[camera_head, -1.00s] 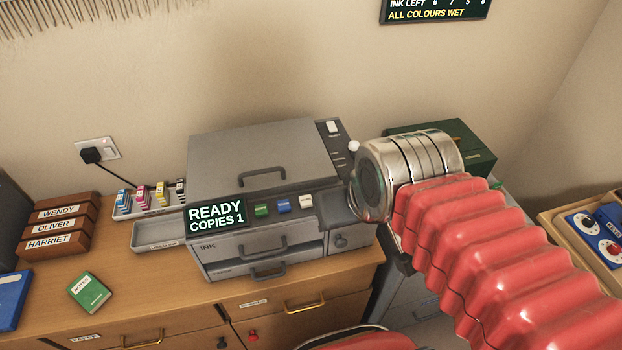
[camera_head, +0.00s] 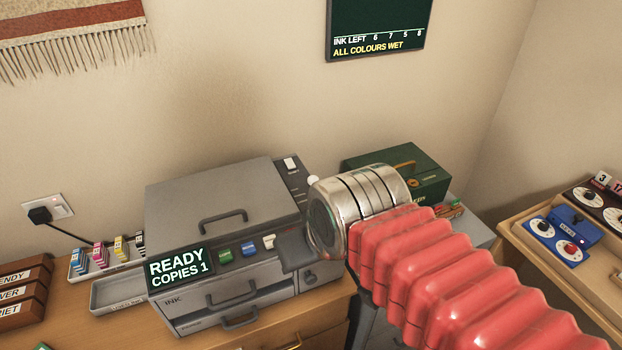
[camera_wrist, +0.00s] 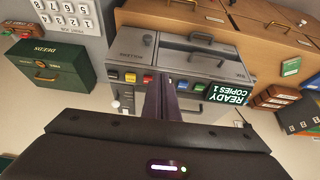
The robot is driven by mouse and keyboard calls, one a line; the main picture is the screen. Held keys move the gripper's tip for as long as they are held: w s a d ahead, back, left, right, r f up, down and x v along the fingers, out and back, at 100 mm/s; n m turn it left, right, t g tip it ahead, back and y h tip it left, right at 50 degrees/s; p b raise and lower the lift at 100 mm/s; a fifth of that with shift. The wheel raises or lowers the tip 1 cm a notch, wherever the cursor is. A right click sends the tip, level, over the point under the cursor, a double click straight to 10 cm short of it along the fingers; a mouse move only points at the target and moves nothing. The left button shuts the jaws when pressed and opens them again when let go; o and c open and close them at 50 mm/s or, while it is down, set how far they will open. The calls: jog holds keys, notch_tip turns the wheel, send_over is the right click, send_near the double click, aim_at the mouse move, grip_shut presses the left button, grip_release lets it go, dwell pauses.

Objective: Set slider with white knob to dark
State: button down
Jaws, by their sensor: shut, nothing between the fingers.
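On the dark strip at the right of the grey copier's top (camera_head: 215,190) sits a small white rectangular knob (camera_head: 290,163). A round white knob (camera_head: 313,181) sits at the copier's right edge. It also shows in the wrist view (camera_wrist: 115,104). I cannot tell for sure which is the slider's knob, and the small lettering is unreadable. My gripper (camera_wrist: 170,84) is shut and empty, its dark fingers over the copier in the upside-down wrist view.
The copier's READY sign (camera_head: 178,267) and green button (camera_head: 224,256) are on its front panel. A green box (camera_head: 425,178) stands behind my wrist. A tray with a blue dial box (camera_head: 560,232) is at the right. Ink cartridges (camera_head: 120,247) stand at the left.

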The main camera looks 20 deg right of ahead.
jog(key=c, duration=2.4)
grip_release()
jog(key=shift+c, duration=0.2)
jog(key=shift+o, duration=0.8)
jog(key=shift+d, duration=0.1)
jog(key=shift+o, duration=0.8)
jog(key=shift+d+f, duration=0.25)
jog(key=shift+d, duration=0.05)
jog(key=shift+o, duration=1.4)
jog(key=shift+w+d+f+m+g, duration=0.2)
jog(key=shift+w+d+f+m, duration=0.1)
jog(key=shift+d, duration=0.15)
jog(key=shift+w+d+f+m+g, duration=0.2)
jog(key=shift+d+f, duration=0.1)
jog(key=shift+d, duration=0.1)
jog(key=o, duration=0.3)
jog(key=w+d+m, duration=0.1)
jog(key=w+d, duration=0.1)
jog(key=w, duration=0.1)
jog(key=shift+d+g, duration=0.35)
jog(key=shift+g, duration=0.05)
jog(key=shift+w+d+r+n+g+y, duration=0.1)
jog(key=shift+w+d+r+n+y, duration=0.45)
jog(key=shift+w+d+r+n, duration=1.35)
jog(key=shift+w+d+r+n+g+y, duration=0.1)
jog(key=shift+w+d+r+n+y, duration=0.45)
jog(key=shift+w+d+n, duration=2.6)
jog(key=shift+w+d+r+n+g+y, duration=0.1)
jog(key=shift+w+d+r+n+y, duration=0.7)
jog(key=shift+w, duration=3.45)
